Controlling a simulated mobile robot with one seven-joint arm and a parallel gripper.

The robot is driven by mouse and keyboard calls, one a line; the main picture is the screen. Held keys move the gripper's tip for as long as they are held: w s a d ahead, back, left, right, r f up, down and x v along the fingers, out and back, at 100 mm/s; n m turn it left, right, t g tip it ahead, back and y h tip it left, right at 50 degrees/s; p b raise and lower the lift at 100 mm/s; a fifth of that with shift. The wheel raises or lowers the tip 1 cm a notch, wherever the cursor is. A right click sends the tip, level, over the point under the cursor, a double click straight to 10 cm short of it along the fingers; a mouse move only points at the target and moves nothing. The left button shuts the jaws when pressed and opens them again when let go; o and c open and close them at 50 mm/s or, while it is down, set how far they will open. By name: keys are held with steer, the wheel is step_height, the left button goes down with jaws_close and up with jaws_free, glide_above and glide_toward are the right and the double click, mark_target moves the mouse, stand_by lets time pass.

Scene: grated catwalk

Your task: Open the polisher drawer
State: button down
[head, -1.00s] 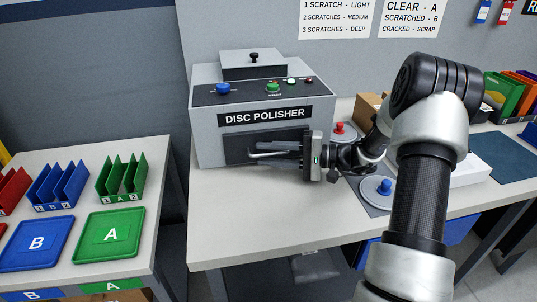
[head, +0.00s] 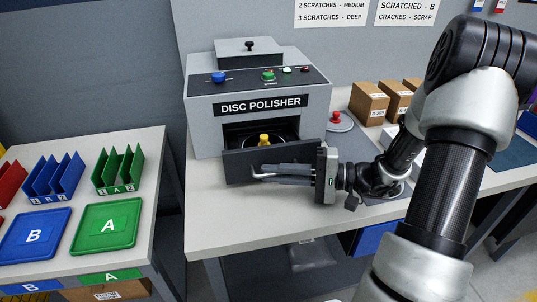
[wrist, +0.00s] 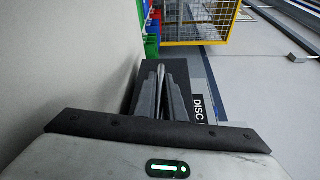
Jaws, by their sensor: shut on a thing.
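The disc polisher (head: 206,125) is a grey box on the table, with a black "DISC POLISHER" label and coloured knobs on top. Its dark drawer (head: 236,167) is pulled part way out at the front. A yellow knob (head: 264,140) on a dark round piece shows inside the opening. My gripper (head: 262,174) reaches in from the right and is shut on the drawer's handle (head: 257,177), a bent metal bar. In the wrist view the fingers (wrist: 161,85) point away along the drawer front, with the handle bar between them.
A red-knobbed disc (head: 338,120) lies on a grey mat to the right, with cardboard boxes (head: 369,103) behind. The table (head: 225,220) in front of the drawer is clear. A side table at left holds blue tray B (head: 60,222) and green tray A (head: 84,234).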

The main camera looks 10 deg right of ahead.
steer(key=s, duration=0.3)
steer(key=c, duration=1.8)
jaws_free()
steer(key=shift+w, duration=0.1)
steer(key=shift+c, duration=0.2)
steer(key=p+v, duration=0.1)
steer(key=v, duration=1.6)
steer(key=shift+d+p, duration=0.25)
steer(key=shift+p, duration=0.05)
